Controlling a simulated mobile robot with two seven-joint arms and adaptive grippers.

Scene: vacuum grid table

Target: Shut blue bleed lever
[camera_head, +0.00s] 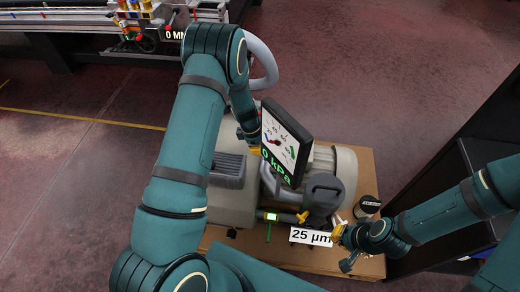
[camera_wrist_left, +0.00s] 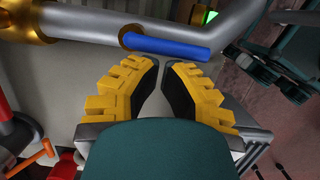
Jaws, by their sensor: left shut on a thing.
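The blue bleed lever (camera_wrist_left: 170,47) runs left to right on a grey pipe, straight ahead of my left fingertips, in the left wrist view. My left gripper (camera_wrist_left: 161,62) has yellow ribbed fingers with dark pads; its tips are close together and shut on the lever. In the head view, the left gripper (camera_head: 254,148) is mostly hidden beside the gauge screen, and I cannot make out the blue lever. My right gripper (camera_head: 340,236) is low at the right, by the "25 µm" label; its finger opening is unclear.
A dark gauge screen (camera_head: 288,140) reading "0 kPa" stands over the pump (camera_head: 232,195). A "25 µm" label (camera_head: 311,236) and a dark filter housing (camera_head: 323,195) sit in front. A brass fitting (camera_wrist_left: 35,20) is left of the lever. A dark cabinet (camera_head: 455,180) stands right.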

